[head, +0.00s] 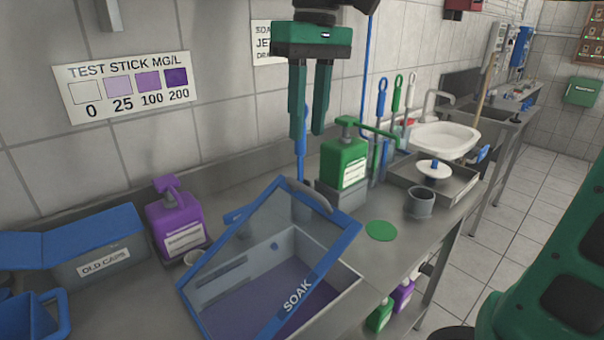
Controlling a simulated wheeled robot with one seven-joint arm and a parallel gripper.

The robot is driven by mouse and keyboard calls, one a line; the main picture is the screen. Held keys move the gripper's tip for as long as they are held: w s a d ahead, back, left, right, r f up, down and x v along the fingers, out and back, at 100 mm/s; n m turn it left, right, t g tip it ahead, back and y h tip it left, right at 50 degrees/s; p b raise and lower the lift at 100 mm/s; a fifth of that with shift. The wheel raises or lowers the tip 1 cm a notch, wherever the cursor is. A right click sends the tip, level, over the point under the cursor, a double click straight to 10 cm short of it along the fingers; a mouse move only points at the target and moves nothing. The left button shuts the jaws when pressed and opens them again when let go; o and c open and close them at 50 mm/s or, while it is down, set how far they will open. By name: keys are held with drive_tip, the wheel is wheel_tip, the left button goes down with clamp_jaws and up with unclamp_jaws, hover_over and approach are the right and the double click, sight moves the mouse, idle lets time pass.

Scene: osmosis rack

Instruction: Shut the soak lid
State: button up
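The soak lid (345,241) is a clear panel in a blue frame marked SOAK, with a grey curved handle (312,197) on its upper edge. It stands raised and tilted over the grey soak tub (345,283), which holds purple liquid (262,299). The tub's interior shows through and beside the panel. The lower corner of the lid is cut off by the picture's bottom edge. My gripper (308,137) points down above and behind the handle. Its two green fingers have a narrow gap between them and hold nothing. It appears apart from the lid.
A purple pump bottle (176,224) and an OLD CAPS box (100,262) with a blue lid stand left of the tub. A green pump bottle (345,166) stands behind it.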

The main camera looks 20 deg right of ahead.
drive_tip(key=shift+s+a+f, duration=0.1)
drive_tip(key=shift+a+f, duration=0.1)
drive_tip(key=shift+f, duration=2.4)
drive_tip(key=shift+s+a+f, duration=0.1)
drive_tip(key=shift+a+f, duration=0.05)
drive_tip(key=shift+f, duration=2.4)
clamp_jaws()
